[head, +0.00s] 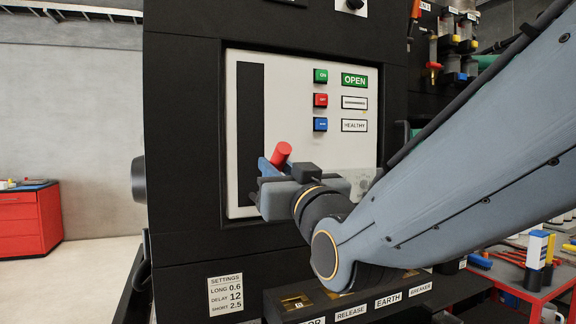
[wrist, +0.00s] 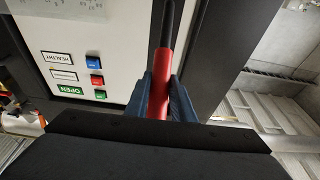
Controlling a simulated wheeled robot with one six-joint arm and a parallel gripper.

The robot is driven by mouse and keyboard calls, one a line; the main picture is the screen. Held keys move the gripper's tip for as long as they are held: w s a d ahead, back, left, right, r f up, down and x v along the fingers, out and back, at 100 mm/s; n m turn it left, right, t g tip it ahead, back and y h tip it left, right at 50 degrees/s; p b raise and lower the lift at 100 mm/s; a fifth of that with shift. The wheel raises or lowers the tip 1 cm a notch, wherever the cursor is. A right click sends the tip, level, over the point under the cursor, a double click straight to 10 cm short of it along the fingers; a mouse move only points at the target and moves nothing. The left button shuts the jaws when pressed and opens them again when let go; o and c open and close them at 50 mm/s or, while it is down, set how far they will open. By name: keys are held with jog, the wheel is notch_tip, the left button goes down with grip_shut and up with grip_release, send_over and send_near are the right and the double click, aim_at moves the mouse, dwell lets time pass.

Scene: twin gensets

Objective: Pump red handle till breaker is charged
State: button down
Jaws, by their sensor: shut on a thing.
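The red handle (head: 281,154) sticks out at the lower part of the pale breaker panel (head: 285,90), in front of a tall dark slot (head: 250,110). My gripper (head: 272,168) is shut on the handle. In the wrist view the red grip (wrist: 160,88) lies between the two blue fingers of my gripper (wrist: 162,92), with its dark shaft (wrist: 167,25) running on past them. A green sign (head: 355,80) on the panel reads OPEN. A white window (head: 354,103) below it has text too small to read. My wrist hides the panel's lower part.
Green, red and blue buttons (head: 320,100) sit on the panel's right side. A ledge with labels such as RELEASE and EARTH (head: 388,299) juts out below my arm. A red cabinet (head: 30,222) stands far left, and a red table with tools (head: 520,275) stands at right.

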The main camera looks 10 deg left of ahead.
jog(key=w+r, duration=0.1)
jog(key=r, duration=0.1)
jog(key=w+a+r+p, duration=0.1)
jog(key=w+a+r, duration=0.1)
jog(key=r, duration=0.1)
jog(key=shift+w+r+p, duration=0.25)
jog(key=shift+r+p, duration=0.05)
jog(key=shift+p, duration=0.1)
jog(key=w+a+r, duration=0.1)
jog(key=w, duration=0.1)
jog(key=w+a+r, duration=0.2)
jog(key=w, duration=0.1)
jog(key=w+a+r, duration=0.1)
jog(key=w+r, duration=0.1)
jog(key=shift+w+a, duration=0.15)
jog(key=shift+a, duration=0.15)
